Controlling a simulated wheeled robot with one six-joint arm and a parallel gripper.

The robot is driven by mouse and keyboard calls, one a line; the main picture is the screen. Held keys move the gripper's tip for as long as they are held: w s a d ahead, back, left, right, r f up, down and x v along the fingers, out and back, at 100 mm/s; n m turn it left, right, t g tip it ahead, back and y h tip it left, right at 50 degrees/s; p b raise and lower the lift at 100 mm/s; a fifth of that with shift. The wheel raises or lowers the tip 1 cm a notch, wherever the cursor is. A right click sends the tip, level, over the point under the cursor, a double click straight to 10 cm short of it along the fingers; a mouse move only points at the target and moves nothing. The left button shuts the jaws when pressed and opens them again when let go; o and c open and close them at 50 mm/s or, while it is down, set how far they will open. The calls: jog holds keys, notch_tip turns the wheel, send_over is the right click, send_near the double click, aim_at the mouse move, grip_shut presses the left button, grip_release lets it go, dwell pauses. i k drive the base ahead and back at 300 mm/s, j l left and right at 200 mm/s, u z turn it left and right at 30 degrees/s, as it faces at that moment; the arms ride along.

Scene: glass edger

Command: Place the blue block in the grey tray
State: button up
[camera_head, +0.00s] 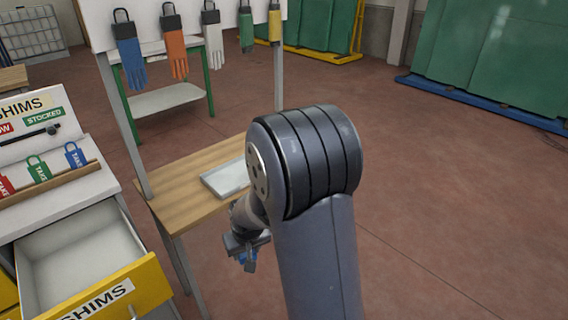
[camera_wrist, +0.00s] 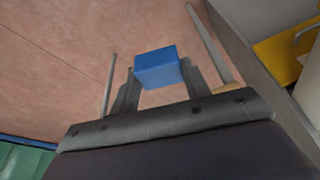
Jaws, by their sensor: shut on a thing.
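My gripper (camera_wrist: 158,80) is shut on the blue block (camera_wrist: 157,66), which sits between its two fingers in the wrist view. The grey tray (camera_head: 226,180) lies on the wooden table top, up and to the left of my gripper. My arm hides the tray's right part.
The wooden table (camera_head: 180,190) has bare top left of the tray. An open drawer (camera_head: 80,255) with a yellow front juts out at the left. Several gloves (camera_head: 175,55) hang on a board above the table. The floor (camera_head: 440,180) is clear at the right.

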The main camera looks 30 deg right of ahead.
aim_at(239, 174)
jog(key=i+l+z, duration=0.25)
jog(key=z, duration=0.25)
jog(key=i+l+z, duration=0.15)
jog(key=i+z, duration=0.3)
jog(key=i+l+u, duration=0.1)
jog(key=i+u, duration=0.15)
jog(key=i+l+u, duration=0.45)
jog(key=u, duration=0.25)
jog(key=i+l+u, duration=0.2)
jog(key=u, duration=0.2)
jog(key=i+l+u, duration=0.2)
jog(key=u, duration=0.15)
jog(key=i+l+u, duration=0.1)
jog(key=l+u, duration=0.3)
